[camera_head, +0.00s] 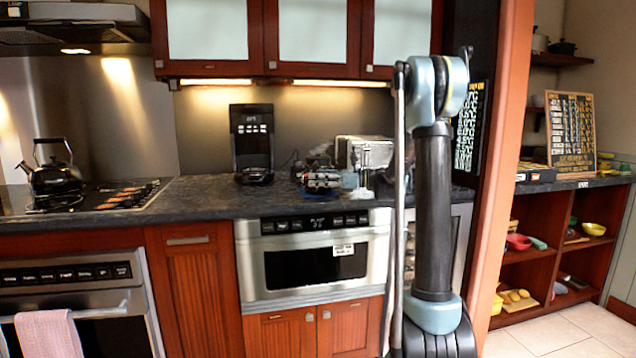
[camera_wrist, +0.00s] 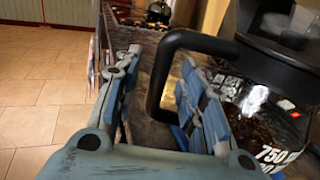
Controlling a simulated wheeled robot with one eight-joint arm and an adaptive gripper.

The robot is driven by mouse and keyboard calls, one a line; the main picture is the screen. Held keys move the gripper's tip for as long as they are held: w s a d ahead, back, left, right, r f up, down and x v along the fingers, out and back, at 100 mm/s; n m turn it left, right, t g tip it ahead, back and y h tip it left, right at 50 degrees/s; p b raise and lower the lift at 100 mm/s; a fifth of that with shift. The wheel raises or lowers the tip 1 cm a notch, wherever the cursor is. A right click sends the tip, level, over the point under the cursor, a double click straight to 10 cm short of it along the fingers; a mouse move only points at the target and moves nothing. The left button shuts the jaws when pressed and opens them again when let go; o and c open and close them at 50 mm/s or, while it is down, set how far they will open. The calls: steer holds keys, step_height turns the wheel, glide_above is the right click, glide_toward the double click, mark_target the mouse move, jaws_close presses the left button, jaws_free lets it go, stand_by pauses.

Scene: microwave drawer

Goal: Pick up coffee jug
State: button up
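The coffee jug (camera_wrist: 262,85) is at the right in the wrist view, partly cut off by the frame. It has a clear glass body with white volume marks, a dark lid and a black loop handle (camera_wrist: 160,80). My gripper (camera_wrist: 160,105) is open. The handle's upright part shows between its two blue fingers, with a visible gap to each. The right finger overlaps the glass in the picture; I cannot tell if it touches. In the head view my gripper (camera_head: 325,181) is low over the counter, right of the coffee machine; the jug is small and hard to make out there.
The dark counter (camera_head: 210,192) carries a black coffee machine (camera_head: 252,140). A black kettle (camera_head: 54,172) stands on the stove at left. A steel microwave drawer (camera_head: 312,265) sits under the counter. Wall cabinets (camera_head: 310,35) hang above. Bare tiled floor (camera_wrist: 40,90) shows left in the wrist view.

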steer(key=shift+a, duration=0.55)
steer(key=shift+c, duration=0.6)
jaws_close()
steer(key=shift+r, duration=0.2)
